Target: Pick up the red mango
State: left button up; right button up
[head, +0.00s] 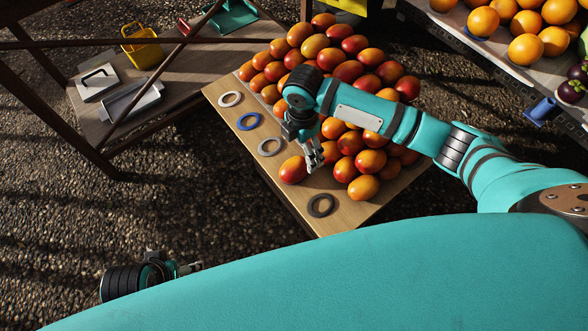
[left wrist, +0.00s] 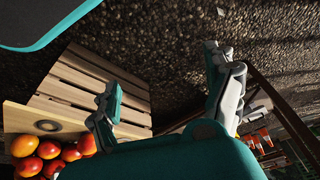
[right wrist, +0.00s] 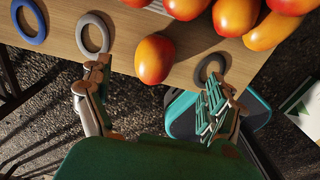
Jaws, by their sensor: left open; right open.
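A red-orange mango (head: 293,170) lies alone on the wooden table (head: 346,219), just apart from a large pile of mangoes (head: 348,70). In the right wrist view the lone mango (right wrist: 155,58) sits ahead, between the directions of my two fingers. My right gripper (head: 314,158) is open and empty, above the table and just right of that mango in the head view. My left gripper (head: 190,268) is open and empty, low at the left, away from the table; its spread fingers show in the left wrist view (left wrist: 163,85).
White (head: 230,99), blue (head: 248,121), grey (head: 270,146) and dark (head: 321,205) rings lie along the table's near edge. A side bench (head: 180,75) holds a yellow basket (head: 141,45). Oranges (head: 525,49) fill a stand at upper right.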

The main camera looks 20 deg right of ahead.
aim_at(298, 162)
notch_tip(298, 162, down, 5)
jog(key=shift+r+b, duration=0.2)
jog(key=shift+b, duration=0.45)
jog(key=shift+f, duration=0.45)
jog(key=shift+f+b, duration=0.3)
jog(key=shift+f, duration=0.1)
jog(key=f, duration=0.1)
jog(key=f+b, duration=0.1)
jog(key=f, duration=0.1)
jog(key=shift+w+a+b, duration=0.1)
jog(key=shift+a+b, duration=0.2)
jog(key=shift+f, duration=0.65)
pick_arm(q)
jog(key=w+r+t, duration=0.1)
jog(key=w, duration=0.1)
jog(key=w+d+r+t, duration=0.1)
jog(key=r, duration=0.1)
jog(key=shift+w+d+r+t+h, duration=0.15)
jog(key=shift+w+t+h, duration=0.15)
jog(key=shift+w+t, duration=0.1)
pick_arm(e)
jog(key=shift+c, duration=0.5)
jog(key=c, duration=0.8)
